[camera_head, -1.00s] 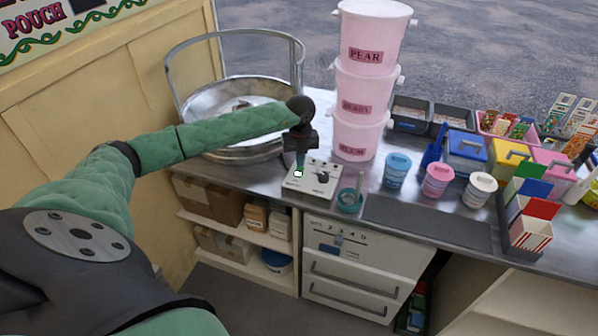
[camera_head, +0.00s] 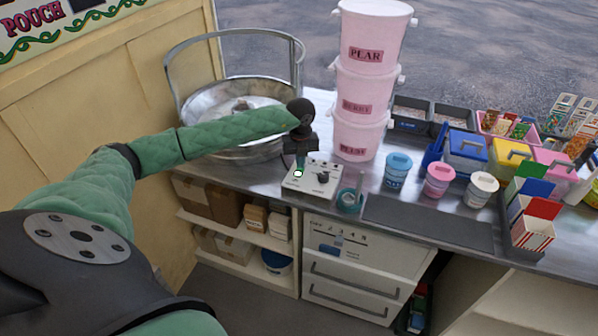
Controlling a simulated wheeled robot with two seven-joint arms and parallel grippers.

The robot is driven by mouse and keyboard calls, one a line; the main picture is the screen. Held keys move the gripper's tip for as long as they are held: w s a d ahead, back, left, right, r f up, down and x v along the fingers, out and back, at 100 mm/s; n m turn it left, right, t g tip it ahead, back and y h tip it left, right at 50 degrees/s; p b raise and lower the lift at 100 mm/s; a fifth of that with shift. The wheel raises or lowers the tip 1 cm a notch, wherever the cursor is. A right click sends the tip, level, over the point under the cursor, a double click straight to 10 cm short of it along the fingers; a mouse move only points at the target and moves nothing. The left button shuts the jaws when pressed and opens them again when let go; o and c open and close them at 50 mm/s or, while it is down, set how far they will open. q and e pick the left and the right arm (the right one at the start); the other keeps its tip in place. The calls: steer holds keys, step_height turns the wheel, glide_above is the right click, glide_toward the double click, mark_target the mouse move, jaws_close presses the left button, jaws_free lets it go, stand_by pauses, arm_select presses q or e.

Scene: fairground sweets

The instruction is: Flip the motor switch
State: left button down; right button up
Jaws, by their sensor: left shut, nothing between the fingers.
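A white control box (camera_head: 312,181) with a dark knob (camera_head: 323,177) sits on the metal counter, in front of the round metal pan. My left arm, in a green quilted sleeve, reaches in from the left. My left gripper (camera_head: 299,171) points down over the left part of the box, with its fingertips at or just above the top face. The gripper is shut and empty. It covers that part of the panel, so the motor switch cannot be made out, and contact is unclear. My right gripper is out of view.
A round metal pan (camera_head: 194,134) with a rail stands behind my left forearm. Stacked pink tubs (camera_head: 361,101) rise close behind the box on the right. A teal ring-shaped holder (camera_head: 350,201) stands just right of the box. A dark mat (camera_head: 428,222) lies bare farther right.

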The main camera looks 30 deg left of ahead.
arm_select(q)
steer(key=shift+f, duration=0.2)
steer(key=shift+s, duration=0.1)
steer(key=shift+r+p, duration=0.9)
steer(key=shift+r, duration=2.6)
